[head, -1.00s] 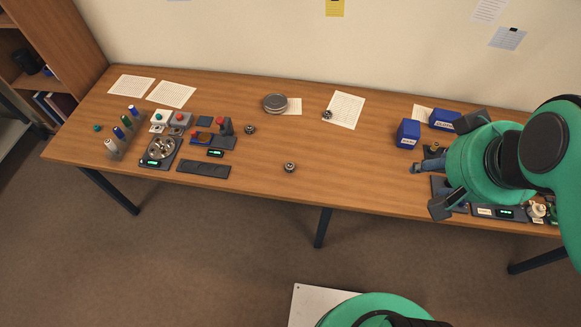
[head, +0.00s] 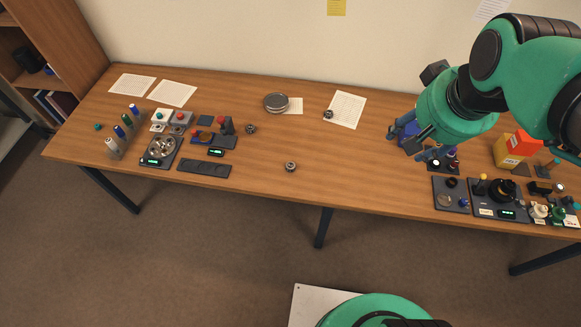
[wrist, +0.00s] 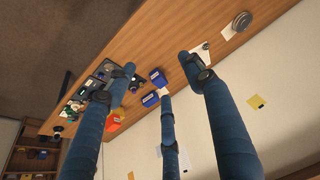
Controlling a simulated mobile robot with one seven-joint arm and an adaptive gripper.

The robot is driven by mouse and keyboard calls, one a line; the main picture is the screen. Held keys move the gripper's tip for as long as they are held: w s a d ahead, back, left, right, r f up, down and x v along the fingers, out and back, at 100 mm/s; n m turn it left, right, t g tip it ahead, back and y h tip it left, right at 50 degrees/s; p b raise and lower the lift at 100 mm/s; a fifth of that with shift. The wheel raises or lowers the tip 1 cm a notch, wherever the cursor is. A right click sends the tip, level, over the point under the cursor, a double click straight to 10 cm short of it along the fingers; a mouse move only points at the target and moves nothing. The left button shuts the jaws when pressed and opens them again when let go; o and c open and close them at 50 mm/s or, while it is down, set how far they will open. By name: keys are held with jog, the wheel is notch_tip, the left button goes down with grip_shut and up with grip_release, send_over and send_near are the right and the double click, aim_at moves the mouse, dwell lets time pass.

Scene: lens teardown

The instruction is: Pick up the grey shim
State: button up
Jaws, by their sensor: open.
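I cannot pick out the grey shim for certain in either view. My gripper (head: 418,147) is open over the right part of the table in the head view, in front of a blue bin (head: 405,131). In the wrist view my gripper (wrist: 157,66) shows its blue fingers spread wide with nothing between them. Beyond the fingers there, two blue bins, one (wrist: 158,77) above the other (wrist: 150,98), stand on the table. What lies inside the bins cannot be seen.
A dark tray (head: 437,187) with small round parts and a larger dark fixture (head: 514,199) sit at the right front. A yellow and orange box (head: 508,152) stands behind. A round grey tin (head: 276,102) sits at the back. The table (head: 340,180) is mostly clear in the middle.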

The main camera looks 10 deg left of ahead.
jog(key=w+a+f+g, duration=0.1)
jog(key=w+a+f, duration=0.45)
jog(key=w, duration=0.35)
jog(key=g+b, duration=0.2)
jog(key=g, duration=0.1)
send_over(290, 164)
notch_tip(290, 164, down, 27)
jog(key=shift+s+n, duration=0.15)
jog(key=shift+n, duration=0.25)
jog(key=shift+f, duration=0.1)
jog(key=shift+f+b, duration=0.7)
jog(key=shift+f, duration=3.45)
jog(key=shift+d+f, duration=0.1)
jog(key=shift+f+b, duration=0.8)
jog(key=shift+f, duration=1.7)
